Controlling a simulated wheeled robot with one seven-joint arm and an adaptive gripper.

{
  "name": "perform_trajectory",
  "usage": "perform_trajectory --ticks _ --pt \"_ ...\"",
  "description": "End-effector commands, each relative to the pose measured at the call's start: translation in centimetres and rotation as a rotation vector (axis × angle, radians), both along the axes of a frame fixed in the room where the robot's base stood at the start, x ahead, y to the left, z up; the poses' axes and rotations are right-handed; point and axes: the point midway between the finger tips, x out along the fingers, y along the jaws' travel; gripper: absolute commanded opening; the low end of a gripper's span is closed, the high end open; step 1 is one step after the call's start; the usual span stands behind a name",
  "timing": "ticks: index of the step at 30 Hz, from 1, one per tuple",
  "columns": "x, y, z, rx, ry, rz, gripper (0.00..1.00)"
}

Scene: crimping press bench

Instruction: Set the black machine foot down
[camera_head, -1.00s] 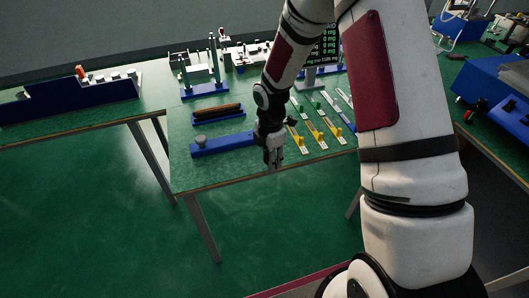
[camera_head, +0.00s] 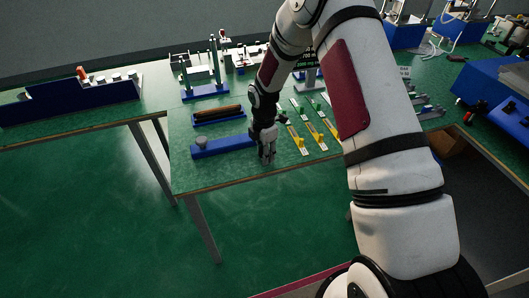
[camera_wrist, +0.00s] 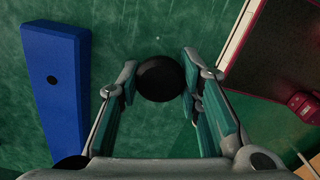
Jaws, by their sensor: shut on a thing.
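The black machine foot (camera_wrist: 160,78) shows in the wrist view as a round dark disc between my fingertips. My gripper (camera_wrist: 158,84) is shut on it, one finger on each side. In the head view my gripper (camera_head: 268,157) points down over the front part of the green bench, just right of a long blue block (camera_head: 226,146). The foot cannot be made out in that view. In the wrist view the blue block (camera_wrist: 55,85), with a small dark hole, lies to the left, apart from the foot. I cannot tell whether the foot touches the surface below.
Yellow-ended strips (camera_head: 303,142) lie right of my gripper. A blue tray with a brown bar (camera_head: 218,112) lies behind the blue block. A blue stand with posts (camera_head: 204,90) is farther back. The bench's front edge (camera_head: 230,184) is close. A dark red-edged panel (camera_wrist: 275,50) shows at upper right.

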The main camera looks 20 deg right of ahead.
Motion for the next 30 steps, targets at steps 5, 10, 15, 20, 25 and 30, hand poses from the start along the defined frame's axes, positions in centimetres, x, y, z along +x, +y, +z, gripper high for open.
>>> perform_trajectory --ticks 5,10,15,20,25,30 --pt "0.0 0.0 -0.4 0.000 0.001 0.000 0.01" --pt "0.0 0.0 -0.3 0.000 0.001 0.000 0.52" --pt "0.0 0.0 -0.3 0.000 0.001 0.000 0.52" --pt "0.0 0.0 0.4 0.000 -0.001 -0.001 0.52" --pt "0.1 0.0 2.9 0.000 -0.004 -0.001 0.52" --pt "0.1 0.0 6.6 0.000 -0.004 -0.001 0.52"
